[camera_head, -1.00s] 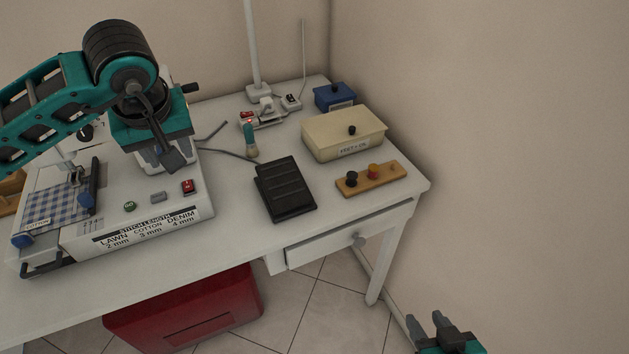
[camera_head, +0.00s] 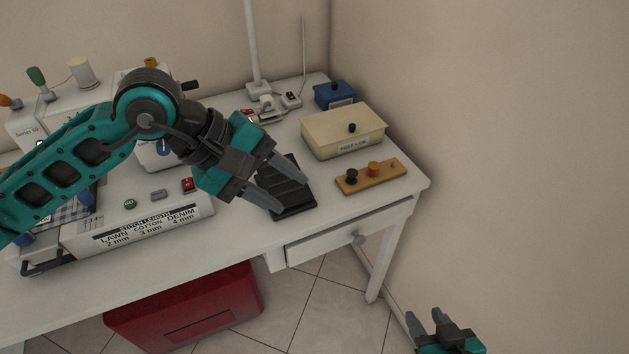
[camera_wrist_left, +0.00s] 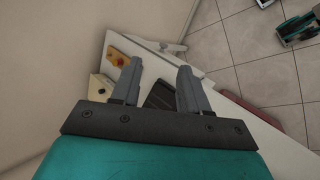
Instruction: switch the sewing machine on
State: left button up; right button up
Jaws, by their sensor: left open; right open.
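The white sewing machine (camera_head: 55,125) stands on the left of the table, partly behind my left arm. On its base are a red switch (camera_head: 188,185), a green button (camera_head: 130,204) and a grey button (camera_head: 159,195). My left gripper (camera_head: 290,197) is open and empty, above the black foot pedal (camera_head: 296,208), right of the red switch. In the left wrist view its fingers (camera_wrist_left: 156,85) are apart, with the pedal (camera_wrist_left: 160,95) showing between and below them. I cannot tell the red switch's position. My right gripper (camera_head: 426,327) is open and empty, low at the bottom right.
The white table (camera_head: 240,235) also holds a cream box (camera_head: 340,136), a wooden board (camera_head: 392,173) with knobs, a blue box (camera_head: 334,96) and a power strip (camera_head: 268,115). A drawer (camera_head: 325,247) is under the front edge. A red case (camera_head: 190,312) stands below.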

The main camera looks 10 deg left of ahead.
pick_arm(q)
jog(key=s+d+r+n+h, duration=0.1)
jog(key=s+d+r+h, duration=0.1)
jog(key=d, duration=0.3)
jog(key=shift+s+d+r+n+g+h, duration=0.2)
jog(key=shift+r+n+g+h, duration=0.3)
jog(key=shift+h, duration=0.4)
